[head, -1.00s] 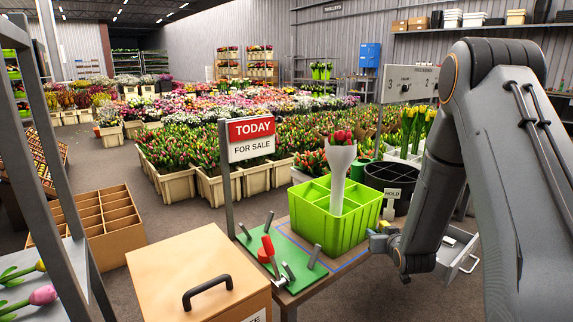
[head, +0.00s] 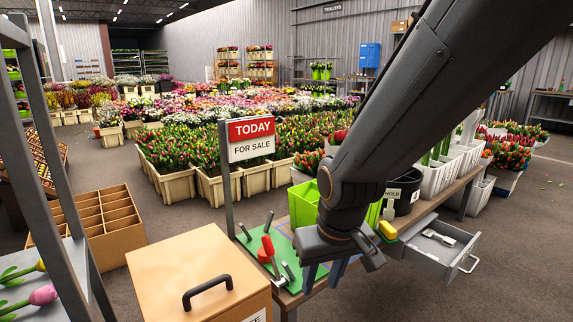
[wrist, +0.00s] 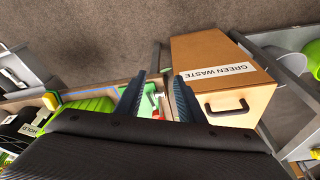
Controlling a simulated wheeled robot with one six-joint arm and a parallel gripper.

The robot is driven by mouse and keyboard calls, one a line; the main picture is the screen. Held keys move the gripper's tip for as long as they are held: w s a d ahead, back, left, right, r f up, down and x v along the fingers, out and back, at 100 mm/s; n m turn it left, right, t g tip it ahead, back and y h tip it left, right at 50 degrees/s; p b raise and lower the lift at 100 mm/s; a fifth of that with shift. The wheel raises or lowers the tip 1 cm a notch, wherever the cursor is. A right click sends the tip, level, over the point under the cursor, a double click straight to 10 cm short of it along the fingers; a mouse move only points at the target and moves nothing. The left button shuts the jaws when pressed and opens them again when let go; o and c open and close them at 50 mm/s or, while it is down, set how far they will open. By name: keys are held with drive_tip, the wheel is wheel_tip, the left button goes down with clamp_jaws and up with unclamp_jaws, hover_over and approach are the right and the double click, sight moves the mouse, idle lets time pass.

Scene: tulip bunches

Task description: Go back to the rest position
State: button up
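My gripper (head: 325,278) hangs low at the near edge of the workbench, just right of the red-handled clamp (head: 268,246) on the green board. In the wrist view my gripper (wrist: 160,78) has its two dark fingers apart, with nothing held between them. The clamp and green board show beyond and between the fingers. My arm crosses the head view from upper right and hides much of the lime-green crate (head: 303,205). Red tulip heads (head: 338,137) show at the arm's left edge; the wrapping below is hidden.
The green waste box (head: 198,272) stands close left of my gripper; its handle faces up in the head view. An open drawer (head: 440,250) sticks out at right. A "TODAY FOR SALE" sign (head: 251,138) rises behind the board. Bare floor lies in front.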

drive_tip(key=s+a+r+n+g, duration=0.1)
drive_tip(key=s+r+g, duration=0.2)
drive_tip(key=s, duration=1)
drive_tip(key=d+r+m+h+p, duration=0.1)
drive_tip(key=d+r+m+p, duration=0.3)
drive_tip(key=d+r+p, duration=0.9)
wheel_tip(320, 180, up, 3)
drive_tip(key=p, duration=1)
drive_tip(key=shift+s+d, duration=0.2)
drive_tip(key=shift+s, duration=0.05)
drive_tip(key=shift+r+m, duration=0.1)
drive_tip(key=shift+m, duration=0.2)
